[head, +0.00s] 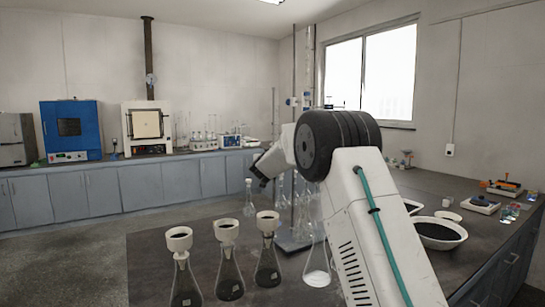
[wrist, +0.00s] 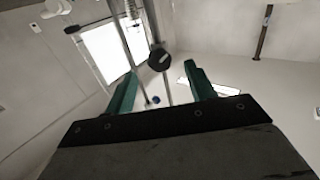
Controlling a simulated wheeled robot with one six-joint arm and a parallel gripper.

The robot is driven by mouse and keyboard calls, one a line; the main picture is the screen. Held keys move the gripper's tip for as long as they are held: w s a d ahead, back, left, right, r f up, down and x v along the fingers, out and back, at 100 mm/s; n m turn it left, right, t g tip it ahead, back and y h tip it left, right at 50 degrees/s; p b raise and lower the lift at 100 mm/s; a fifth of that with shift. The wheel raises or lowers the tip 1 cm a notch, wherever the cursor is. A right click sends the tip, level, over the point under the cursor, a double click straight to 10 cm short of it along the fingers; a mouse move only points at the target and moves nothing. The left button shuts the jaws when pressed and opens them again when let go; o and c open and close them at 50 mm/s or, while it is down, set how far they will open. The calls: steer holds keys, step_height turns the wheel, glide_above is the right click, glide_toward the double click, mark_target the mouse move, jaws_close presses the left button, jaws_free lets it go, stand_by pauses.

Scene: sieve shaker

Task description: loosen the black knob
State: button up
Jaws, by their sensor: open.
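The black knob (wrist: 159,60) shows in the wrist view as a dark round shape beside thin metal rods (wrist: 153,33). My gripper (wrist: 160,65) has its two green fingers spread wide. The knob appears in line with the gap between the fingertips. I cannot tell how far ahead of them it is, and no contact shows. In the head view, I cannot make out the knob, and my arm covers part of the rod stand (head: 296,65). The fingers are not clear there.
Three flasks with funnels, one of them the middle flask (head: 229,275), stand at the front of the dark bench (head: 150,257). A clear flask (head: 317,266) stands beside my arm. A white bowl (head: 437,234) is at right. Bare bench lies at front left.

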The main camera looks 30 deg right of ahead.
steer(key=shift+v, duration=1.65)
steer(key=s+a+r+n+g+y, duration=0.25)
steer(key=s+a+n+y, duration=0.55)
steer(key=s+a, duration=1.2)
steer(key=s+a+f+g, duration=0.1)
steer(key=s+f+g, duration=0.2)
steer(key=s, duration=1.1)
steer(key=s+a+f+g+y, duration=0.1)
steer(key=s+f+g, duration=0.3)
steer(key=s, duration=1)
steer(key=s+a+f+m+g+y, duration=0.1)
steer(key=s+f+g, duration=0.3)
steer(key=s+f, duration=0.4)
steer(key=s, duration=0.7)
steer(key=shift+a, duration=0.2)
